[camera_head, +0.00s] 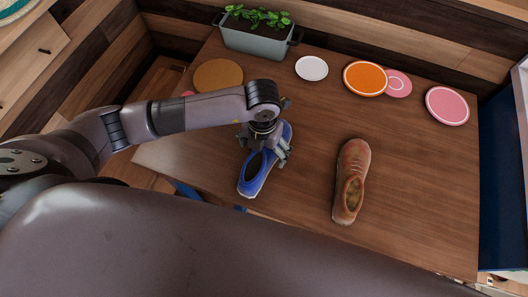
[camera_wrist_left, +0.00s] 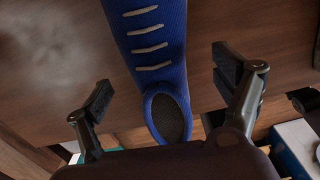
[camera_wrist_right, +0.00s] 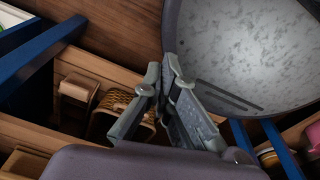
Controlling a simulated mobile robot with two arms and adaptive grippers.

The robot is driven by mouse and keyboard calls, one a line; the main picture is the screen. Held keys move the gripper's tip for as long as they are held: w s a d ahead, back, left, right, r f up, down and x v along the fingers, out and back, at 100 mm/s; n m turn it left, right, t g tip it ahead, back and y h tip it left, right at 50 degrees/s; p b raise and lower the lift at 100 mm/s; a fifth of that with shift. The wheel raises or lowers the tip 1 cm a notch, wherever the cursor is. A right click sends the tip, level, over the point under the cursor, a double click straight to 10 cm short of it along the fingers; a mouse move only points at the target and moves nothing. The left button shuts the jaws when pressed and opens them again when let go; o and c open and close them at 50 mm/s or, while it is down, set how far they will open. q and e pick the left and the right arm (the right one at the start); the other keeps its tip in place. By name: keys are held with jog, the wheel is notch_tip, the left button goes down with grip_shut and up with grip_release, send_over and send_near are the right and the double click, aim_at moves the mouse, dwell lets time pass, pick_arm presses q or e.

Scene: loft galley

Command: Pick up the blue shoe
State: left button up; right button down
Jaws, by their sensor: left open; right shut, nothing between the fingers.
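The blue shoe (camera_head: 256,174) lies on the wooden table, its opening toward the table's front edge. My left gripper (camera_head: 265,156) is right over the shoe and hides part of it in the head view. In the left wrist view the blue shoe (camera_wrist_left: 158,60), with pale laces, lies between the two spread fingers of my left gripper (camera_wrist_left: 165,90). The fingers stand apart on either side, with gaps to the shoe. My right gripper (camera_wrist_right: 172,95) shows only in the right wrist view, with its fingers together and nothing between them.
A brown shoe (camera_head: 350,180) lies to the right of the blue one. A planter (camera_head: 252,42), a white plate (camera_head: 311,68), an orange plate (camera_head: 365,79) and pink plates (camera_head: 447,106) line the table's back. The table (camera_head: 410,190) is clear at the right front.

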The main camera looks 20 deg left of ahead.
pick_arm(q)
jog(key=shift+w+f+p, duration=0.25)
jog(key=shift+f, duration=0.85)
jog(key=shift+w+f+p, duration=0.25)
jog(key=shift+f, duration=0.85)
jog(key=shift+c, duration=0.5)
jog(key=c, duration=1.4)
